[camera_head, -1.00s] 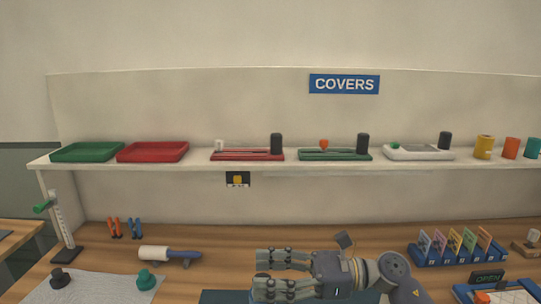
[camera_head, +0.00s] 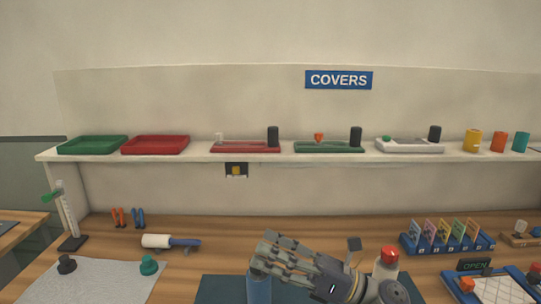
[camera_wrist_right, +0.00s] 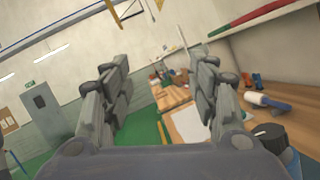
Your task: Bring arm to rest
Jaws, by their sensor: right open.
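My right gripper (camera_head: 268,256) is above the wooden bench near the bottom middle of the head view. Its fingers point left and a little up. In the right wrist view the two fingers (camera_wrist_right: 160,90) stand well apart with nothing between them. A blue cylinder (camera_head: 259,289) stands below the fingertips in the head view; I cannot tell whether they touch it. A white bottle with a red cap (camera_head: 389,255) stands just behind my right wrist. My left gripper is not in view.
A shelf (camera_head: 290,157) above the bench holds trays and cylinders. A lint roller (camera_head: 157,241) and a grey mat (camera_head: 100,280) with black and green knobs lie at left. A blue rack (camera_head: 447,245) of coloured cards stands at right. Bench between roller and gripper is clear.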

